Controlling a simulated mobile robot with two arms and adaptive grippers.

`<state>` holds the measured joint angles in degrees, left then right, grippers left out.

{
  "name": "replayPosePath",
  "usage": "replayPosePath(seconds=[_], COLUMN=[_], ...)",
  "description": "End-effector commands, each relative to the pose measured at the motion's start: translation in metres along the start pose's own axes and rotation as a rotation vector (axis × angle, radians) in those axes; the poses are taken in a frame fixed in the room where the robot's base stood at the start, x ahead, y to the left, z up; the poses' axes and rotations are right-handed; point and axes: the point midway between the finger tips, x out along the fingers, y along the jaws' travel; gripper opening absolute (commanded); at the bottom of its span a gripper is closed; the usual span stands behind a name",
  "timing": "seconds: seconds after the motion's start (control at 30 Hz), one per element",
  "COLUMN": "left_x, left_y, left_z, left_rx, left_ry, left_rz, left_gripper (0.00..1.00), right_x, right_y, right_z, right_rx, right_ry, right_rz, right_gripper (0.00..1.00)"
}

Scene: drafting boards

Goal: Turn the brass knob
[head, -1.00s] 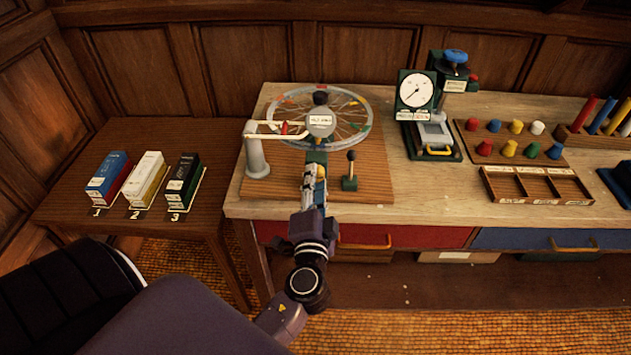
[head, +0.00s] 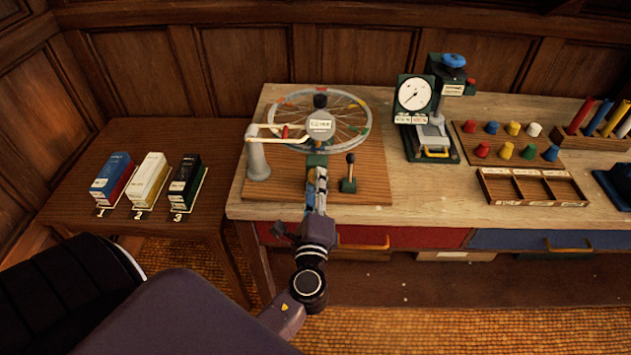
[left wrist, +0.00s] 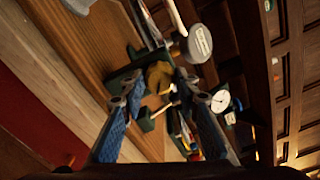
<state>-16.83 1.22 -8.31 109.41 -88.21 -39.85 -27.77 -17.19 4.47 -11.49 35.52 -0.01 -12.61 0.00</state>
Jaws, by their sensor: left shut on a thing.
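The brass knob (left wrist: 159,76) shows in the left wrist view as a yellow piece on a dark green mount. My left gripper (left wrist: 160,84) has its blue-padded fingers on either side of it and is shut on it. In the head view my left gripper (head: 317,174) reaches the front of the wheel stand and hides the knob there. The green mount (head: 317,160) shows just behind the fingertips. Behind it stands a spoked wheel (head: 357,104) with coloured marks and a grey labelled disc (head: 320,133). My right gripper is not in view.
A small black-topped lever (head: 349,176) stands right of my gripper. A grey post with a white arm (head: 257,158) stands left. A dial gauge press (head: 414,98), coloured pegs and a divided tray (head: 535,187) are farther right. Three boxes sit on the left side table (head: 75,205).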

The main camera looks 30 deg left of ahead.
Motion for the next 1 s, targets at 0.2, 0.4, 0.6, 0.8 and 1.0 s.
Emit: replayPosePath(seconds=[0.2, 0.4, 0.6, 0.8, 1.0], left_x=[0.0000, 0.0000, -0.0001, -0.0002, -0.0001], left_y=[-0.0005, 0.0001, 0.0005, 0.0006, 0.0006], left_z=[-0.0008, -0.0011, -0.0012, -0.0013, -0.0008], left_rx=[0.079, 0.107, 0.111, 0.109, 0.109], left_ry=[0.003, 0.003, 0.003, 0.003, 0.002], left_rz=[0.000, 0.000, 0.000, 0.000, 0.000], left_gripper=[0.05, 0.05, 0.05, 0.30, 0.47], right_x=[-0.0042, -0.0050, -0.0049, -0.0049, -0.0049], right_y=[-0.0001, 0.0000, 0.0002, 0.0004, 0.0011], right_z=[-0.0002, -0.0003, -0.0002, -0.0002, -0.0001], right_rx=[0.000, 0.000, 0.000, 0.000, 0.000], right_ry=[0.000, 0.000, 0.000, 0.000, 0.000], right_rz=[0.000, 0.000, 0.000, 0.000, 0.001], right_gripper=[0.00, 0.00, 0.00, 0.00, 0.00])
